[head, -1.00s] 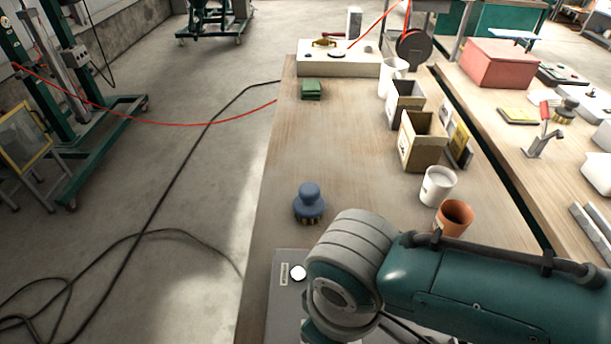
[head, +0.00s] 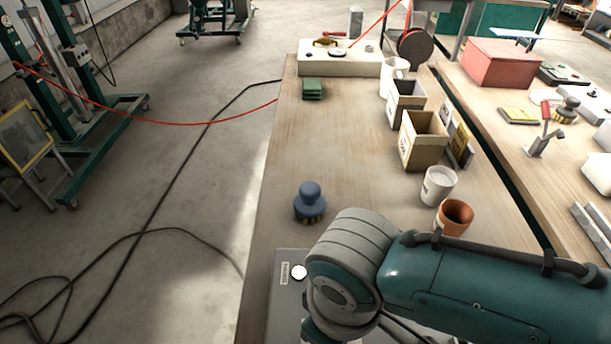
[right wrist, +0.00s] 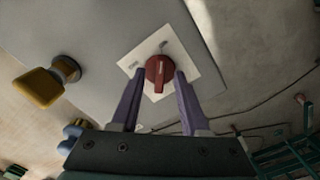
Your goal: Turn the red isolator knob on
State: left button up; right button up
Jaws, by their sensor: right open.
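The red isolator knob (right wrist: 159,72) shows in the right wrist view on a white square plate (right wrist: 188,66), set on a grey panel (right wrist: 90,40). A pale raised bar runs along the knob's face. My right gripper (right wrist: 160,82) is open, with one purple finger on each side of the knob. I cannot tell whether the fingers touch it. In the head view my right arm hides the knob and the gripper; only part of the grey box (head: 284,300) with a white round button (head: 299,272) shows. My left gripper is not in view.
A yellow-headed knob (right wrist: 40,88) sticks up from the grey panel. On the bench (head: 350,150) stand a blue brush (head: 309,203), an orange cup (head: 454,217), a white cup (head: 438,186) and open boxes (head: 423,142). The bench middle is clear.

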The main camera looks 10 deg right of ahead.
notch_tip(320, 180, up, 10)
jog(key=p, duration=0.2)
jog(key=shift+p, duration=0.3)
jog(key=s+a+r+m+t+y, duration=0.1)
jog(key=s+r+y, duration=0.1)
jog(key=s+r, duration=0.15)
jog(key=s+d+r+m+t+h, duration=0.1)
jog(key=s+d+r+m, duration=0.1)
jog(key=d, duration=0.3)
jog(key=s+d+r+m+t+h, duration=0.1)
jog(key=s+d+r+m, duration=0.15)
jog(key=d, duration=0.25)
notch_tip(320, 180, up, 25)
jog(key=d+p, duration=0.1)
jog(key=p, duration=2.3)
jog(key=shift+f+n+t, duration=0.15)
jog(key=shift+n+t, duration=0.15)
jog(key=shift+n, duration=0.15)
jog(key=shift+s, duration=0.1)
